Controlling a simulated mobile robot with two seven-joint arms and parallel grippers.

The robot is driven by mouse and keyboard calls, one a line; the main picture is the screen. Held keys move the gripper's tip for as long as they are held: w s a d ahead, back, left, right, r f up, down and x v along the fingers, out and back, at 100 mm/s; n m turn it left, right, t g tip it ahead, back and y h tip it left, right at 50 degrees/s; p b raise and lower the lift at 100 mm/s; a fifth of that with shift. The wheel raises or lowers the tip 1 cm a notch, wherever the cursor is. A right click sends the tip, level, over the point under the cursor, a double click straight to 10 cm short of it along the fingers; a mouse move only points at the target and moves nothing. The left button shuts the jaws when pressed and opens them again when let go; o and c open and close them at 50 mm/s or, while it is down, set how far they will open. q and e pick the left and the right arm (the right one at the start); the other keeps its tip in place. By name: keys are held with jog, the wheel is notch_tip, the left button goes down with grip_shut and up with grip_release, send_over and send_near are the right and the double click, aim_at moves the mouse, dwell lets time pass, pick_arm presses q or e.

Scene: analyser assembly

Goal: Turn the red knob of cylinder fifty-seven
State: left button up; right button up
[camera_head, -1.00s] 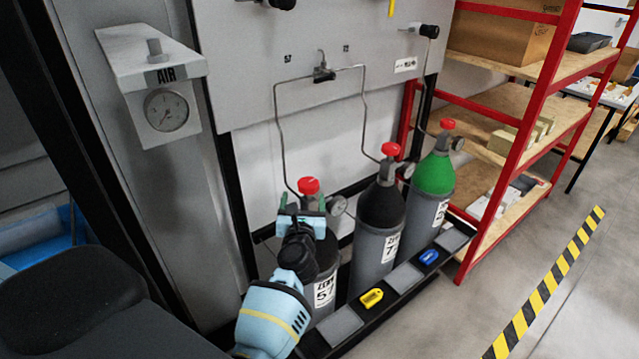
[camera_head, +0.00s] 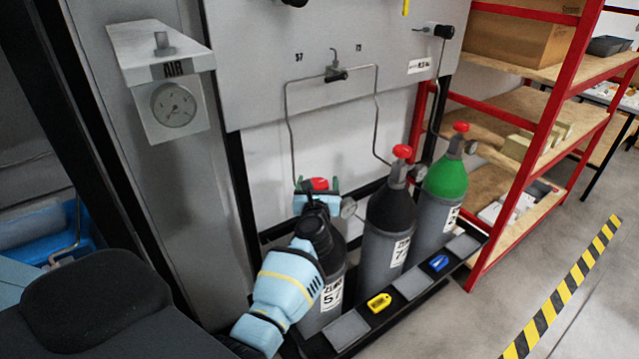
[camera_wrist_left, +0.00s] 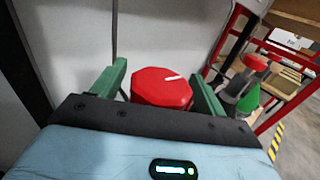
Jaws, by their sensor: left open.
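The cylinder marked 57 (camera_head: 333,291) stands leftmost in the row, dark grey with a white label. Its red knob (camera_head: 318,184) sits on top and also shows in the left wrist view (camera_wrist_left: 162,87), with a white line mark on its top face. My left gripper (camera_head: 317,186) is at the knob, its green fingers one on each side. In the left wrist view the open fingers (camera_wrist_left: 158,88) flank the knob; I cannot tell whether either touches it. My arm hides part of cylinder 57. My right gripper is not in view.
Two more cylinders with red knobs stand to the right, one black-topped (camera_head: 391,215) and one green-topped (camera_head: 446,180). A low rail (camera_head: 408,284) with a yellow and a blue tag runs in front. A red-framed shelf (camera_head: 518,150) stands at the right.

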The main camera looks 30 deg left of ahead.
pick_arm(q)
jog(key=shift+w+a, duration=0.2)
jog(key=shift+w, duration=0.1)
jog(key=shift+c, duration=0.2)
